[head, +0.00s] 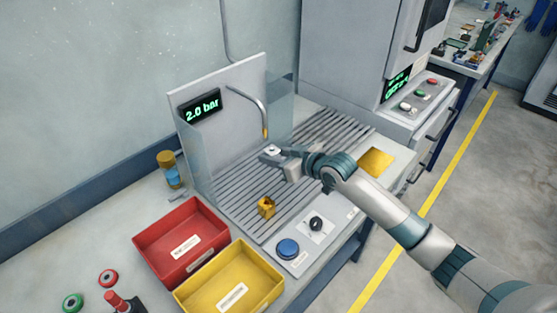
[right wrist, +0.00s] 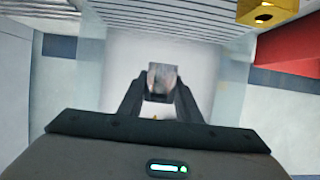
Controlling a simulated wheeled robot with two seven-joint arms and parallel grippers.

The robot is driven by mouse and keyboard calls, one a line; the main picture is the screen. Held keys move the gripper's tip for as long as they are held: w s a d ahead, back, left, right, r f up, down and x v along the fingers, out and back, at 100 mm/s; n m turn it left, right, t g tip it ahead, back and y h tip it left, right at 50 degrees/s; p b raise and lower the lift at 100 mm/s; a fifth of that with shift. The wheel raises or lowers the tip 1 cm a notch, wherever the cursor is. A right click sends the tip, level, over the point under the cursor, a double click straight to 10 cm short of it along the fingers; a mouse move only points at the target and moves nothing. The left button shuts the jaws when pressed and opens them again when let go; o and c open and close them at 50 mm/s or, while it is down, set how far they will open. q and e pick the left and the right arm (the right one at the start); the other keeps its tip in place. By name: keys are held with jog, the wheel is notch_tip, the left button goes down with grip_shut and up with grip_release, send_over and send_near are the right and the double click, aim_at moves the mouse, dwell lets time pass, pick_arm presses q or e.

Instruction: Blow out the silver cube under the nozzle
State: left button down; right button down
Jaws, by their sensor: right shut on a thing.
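My right gripper (head: 270,153) is shut on the silver cube (head: 273,149), which is small and partly hidden by the fingers. In the right wrist view, the silver cube (right wrist: 162,76) sits between the two fingertips of the gripper (right wrist: 160,92). The nozzle (head: 265,131) is a curved grey tube with a brass tip that points down from the back panel. In the head view the cube is just below the tip, held above the slatted grate; I cannot tell how exactly it lines up. My left gripper is not in view.
A gold cube (head: 266,207) stands on the slatted grate (head: 237,214). A red bin (head: 157,237) and a yellow bin (head: 190,299) stand at the front left. A blue button (head: 287,248) and a black knob (head: 316,224) are on the front edge. A clear shield (head: 281,100) stands right of the nozzle.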

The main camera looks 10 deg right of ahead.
jog(key=shift+w+a+r, duration=0.25)
jog(key=shift+w+a, duration=0.15)
jog(key=shift+w, duration=0.2)
jog(key=shift+w+a+r, duration=0.2)
jog(key=shift+w+a, duration=0.15)
jog(key=shift+w, duration=0.25)
jog(key=shift+p, duration=0.3)
